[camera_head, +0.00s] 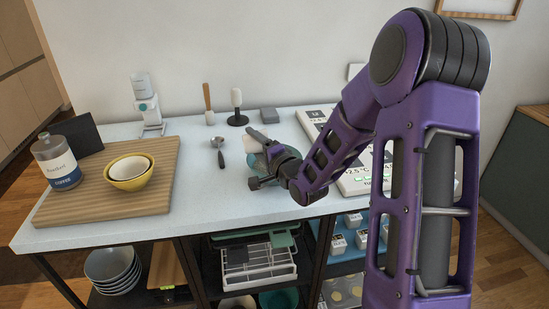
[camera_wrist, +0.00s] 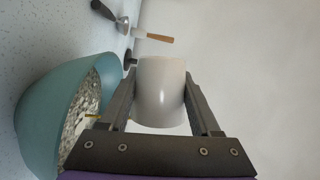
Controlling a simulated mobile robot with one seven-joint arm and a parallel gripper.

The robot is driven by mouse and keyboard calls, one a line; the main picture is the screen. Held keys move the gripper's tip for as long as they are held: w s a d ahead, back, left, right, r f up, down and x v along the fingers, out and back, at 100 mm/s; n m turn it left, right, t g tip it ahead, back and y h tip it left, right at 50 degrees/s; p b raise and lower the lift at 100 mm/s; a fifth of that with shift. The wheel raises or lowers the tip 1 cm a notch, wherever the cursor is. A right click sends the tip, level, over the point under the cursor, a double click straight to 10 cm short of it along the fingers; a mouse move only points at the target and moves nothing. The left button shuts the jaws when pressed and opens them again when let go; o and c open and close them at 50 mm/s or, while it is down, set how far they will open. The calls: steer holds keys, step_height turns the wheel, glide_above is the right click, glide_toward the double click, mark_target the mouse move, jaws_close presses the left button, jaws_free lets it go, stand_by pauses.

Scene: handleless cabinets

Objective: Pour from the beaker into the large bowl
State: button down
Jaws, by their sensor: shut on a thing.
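My gripper (camera_head: 259,160) is low over the middle of the counter and shut on a plain white beaker (camera_wrist: 162,92). The beaker sits between both fingers in the wrist view (camera_wrist: 160,100). It appears tipped over relative to the counter; I cannot see clearly into it or tell whether anything is flowing. A teal bowl (camera_wrist: 38,115) stands on the counter beside the beaker, at the left of the wrist view, with a speckled greyish patch inside. In the head view the teal bowl (camera_head: 272,150) is mostly hidden behind my gripper.
A wooden board (camera_head: 95,205) at the left holds nested yellow and white bowls (camera_head: 130,172) and a coffee jar (camera_head: 56,162). A metal scoop (camera_head: 218,147) lies left of my gripper. Utensils and a dispenser (camera_head: 147,105) stand along the wall. The front middle counter is clear.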

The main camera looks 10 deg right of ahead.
steer(key=shift+d+r+m+t, duration=0.25)
steer(key=shift+m+t, duration=0.1)
steer(key=shift+m, duration=0.5)
steer(key=shift+d+r+m+t, duration=0.25)
steer(key=shift+r+m+t, duration=0.05)
steer(key=shift+m, duration=0.5)
steer(key=shift+d+r+m+t, duration=0.25)
steer(key=shift+m+t, duration=0.1)
steer(key=shift+m, duration=0.5)
stand_by(1.7)
